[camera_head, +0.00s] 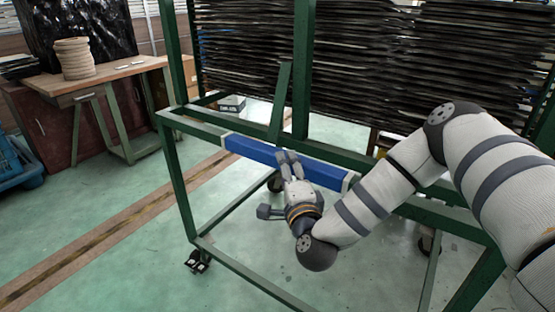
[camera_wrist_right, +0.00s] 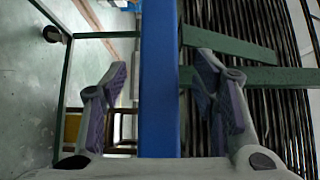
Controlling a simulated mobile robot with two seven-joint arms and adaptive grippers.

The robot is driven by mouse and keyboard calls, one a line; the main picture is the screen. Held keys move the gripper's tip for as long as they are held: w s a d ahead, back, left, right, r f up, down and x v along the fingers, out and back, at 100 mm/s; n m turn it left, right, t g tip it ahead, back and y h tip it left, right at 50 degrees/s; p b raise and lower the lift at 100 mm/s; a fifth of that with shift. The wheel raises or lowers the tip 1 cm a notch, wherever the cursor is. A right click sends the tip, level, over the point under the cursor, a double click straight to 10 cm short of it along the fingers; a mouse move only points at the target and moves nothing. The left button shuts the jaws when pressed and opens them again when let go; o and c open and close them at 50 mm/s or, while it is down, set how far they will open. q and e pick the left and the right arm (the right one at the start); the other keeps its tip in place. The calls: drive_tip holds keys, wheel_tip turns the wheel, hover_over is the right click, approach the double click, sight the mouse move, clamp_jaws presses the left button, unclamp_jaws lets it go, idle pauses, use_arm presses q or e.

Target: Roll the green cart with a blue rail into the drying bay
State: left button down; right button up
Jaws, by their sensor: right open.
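The green cart (camera_head: 178,190) fills the middle and right of the head view, upright on small casters (camera_head: 198,261). Its blue rail (camera_head: 250,149) runs along the near side, sloping down to the right. My right gripper (camera_head: 288,157) is at the middle of the rail. In the right wrist view the blue rail (camera_wrist_right: 159,60) passes between the two fingers of my right gripper (camera_wrist_right: 160,78). The fingers are spread, with a gap to the rail on each side. My left gripper is not in view. I cannot make out the drying bay.
Stacks of dark panels (camera_head: 400,60) fill the cart's upper part. A wooden table (camera_head: 115,78) holding a stack of round rings (camera_head: 74,58) stands at the left, near a blue pallet (camera_head: 20,165). Green floor, crossed by a brown striped line (camera_head: 110,232), is open left of the cart.

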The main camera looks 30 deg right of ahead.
drive_tip(key=x, duration=0.6)
drive_tip(key=shift+w+a, duration=0.1)
clamp_jaws()
